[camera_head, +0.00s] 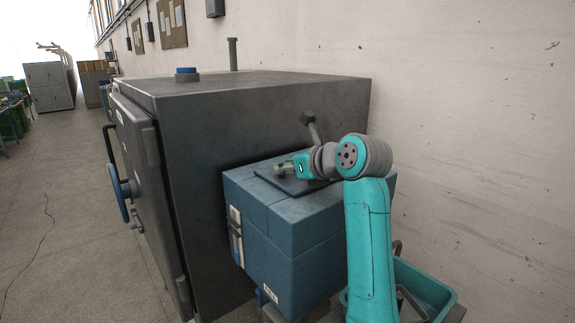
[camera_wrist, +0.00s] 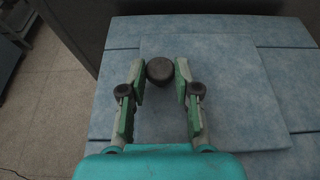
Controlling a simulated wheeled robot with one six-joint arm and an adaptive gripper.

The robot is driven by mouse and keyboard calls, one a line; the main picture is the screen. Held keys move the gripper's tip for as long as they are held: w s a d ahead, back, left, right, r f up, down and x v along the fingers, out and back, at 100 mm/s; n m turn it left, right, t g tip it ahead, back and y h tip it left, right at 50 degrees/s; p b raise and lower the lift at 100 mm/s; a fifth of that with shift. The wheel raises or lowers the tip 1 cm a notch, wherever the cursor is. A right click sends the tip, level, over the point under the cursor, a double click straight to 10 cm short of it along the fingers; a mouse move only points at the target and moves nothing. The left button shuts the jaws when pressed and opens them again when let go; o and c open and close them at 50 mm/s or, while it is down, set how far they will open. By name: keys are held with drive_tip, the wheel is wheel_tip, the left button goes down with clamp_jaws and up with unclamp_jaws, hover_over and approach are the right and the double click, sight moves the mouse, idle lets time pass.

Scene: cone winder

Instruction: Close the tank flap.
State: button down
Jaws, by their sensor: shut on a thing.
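The blue tank (camera_head: 290,225) is a box against the side of a large dark grey cabinet. The tank flap (camera_head: 292,183), a flat square plate, lies over the tank's top; I cannot tell whether it sits fully flush. In the wrist view the flap (camera_wrist: 240,110) is a pale blue square panel below my fingers. A dark round knob (camera_wrist: 160,70) is between the fingertips. My gripper (camera_wrist: 160,82) is shut on this knob, with a green-padded finger on each side. In the head view my gripper (camera_head: 286,168) is low over the flap, and the knob is mostly hidden.
The grey cabinet (camera_head: 190,120) rises to the left of the tank, with a blue handwheel (camera_head: 118,188) on its front. A dark lever (camera_head: 311,122) stands behind my wrist. The wall is close on the right. A teal bin (camera_head: 425,287) is below right. Open floor lies left.

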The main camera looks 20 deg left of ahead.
drive_tip(key=c, duration=0.8)
unclamp_jaws()
drive_tip(key=shift+f, duration=0.1)
drive_tip(key=v, duration=1.2)
